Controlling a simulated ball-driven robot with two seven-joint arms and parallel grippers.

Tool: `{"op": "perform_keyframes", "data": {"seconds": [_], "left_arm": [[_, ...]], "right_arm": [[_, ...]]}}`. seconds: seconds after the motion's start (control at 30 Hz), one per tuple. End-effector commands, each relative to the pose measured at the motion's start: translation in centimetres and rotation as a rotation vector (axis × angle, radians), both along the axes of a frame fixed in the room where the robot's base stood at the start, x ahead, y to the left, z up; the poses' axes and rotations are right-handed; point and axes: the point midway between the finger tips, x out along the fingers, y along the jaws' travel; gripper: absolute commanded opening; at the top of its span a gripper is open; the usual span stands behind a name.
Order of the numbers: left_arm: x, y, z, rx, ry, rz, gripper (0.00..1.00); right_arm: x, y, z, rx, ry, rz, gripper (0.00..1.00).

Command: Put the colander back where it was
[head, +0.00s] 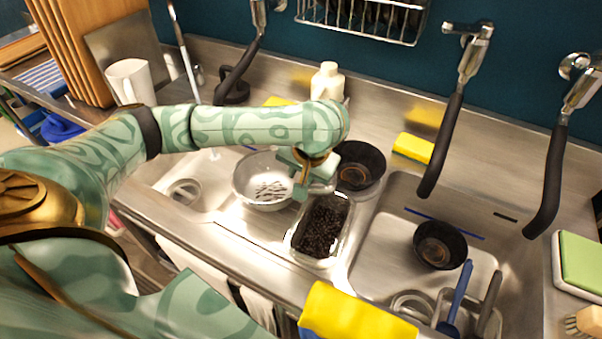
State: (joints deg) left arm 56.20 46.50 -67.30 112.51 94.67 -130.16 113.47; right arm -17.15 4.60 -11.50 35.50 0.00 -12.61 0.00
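The colander (250,190) is a round silver bowl with dark slots in its base. It is at the right side of the left sink basin, by the counter strip between the basins. My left gripper (311,190) is at the colander's right rim, and its hand hides part of that rim. I cannot tell whether the fingers are closed on the rim or only beside it. I also cannot tell whether the colander rests on the surface or hangs just above it. My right gripper is not in view.
A clear tray of dark beans (322,226) stands right beside the gripper. A black bowl (361,164) is behind it, and another dark bowl (440,245) sits in the right basin. The left basin (205,168) has free room.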

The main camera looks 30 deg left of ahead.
Motion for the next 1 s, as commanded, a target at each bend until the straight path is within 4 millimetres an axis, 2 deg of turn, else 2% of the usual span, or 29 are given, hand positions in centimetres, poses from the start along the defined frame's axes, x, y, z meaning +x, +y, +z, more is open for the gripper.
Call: {"op": "perform_keyframes", "data": {"seconds": [0.03,0.2,0.4,0.6,1.0], "left_arm": [[-0.1,-0.3,1.7,-0.001,-0.007,-0.001,0.24],[-0.7,-1.4,6.0,0.0,-0.009,-0.002,0.24],[-1.4,-2.7,9.7,-0.001,-0.007,0.001,0.24],[-1.8,-3.3,11.0,-0.001,-0.003,0.002,0.24],[-1.9,-3.4,10.9,-0.003,-0.001,0.0,0.24]], "right_arm": [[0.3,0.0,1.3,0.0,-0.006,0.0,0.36],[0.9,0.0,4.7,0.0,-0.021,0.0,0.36],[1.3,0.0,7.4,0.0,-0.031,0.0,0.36],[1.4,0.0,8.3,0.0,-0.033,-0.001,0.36],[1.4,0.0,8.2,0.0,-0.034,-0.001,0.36]]}}
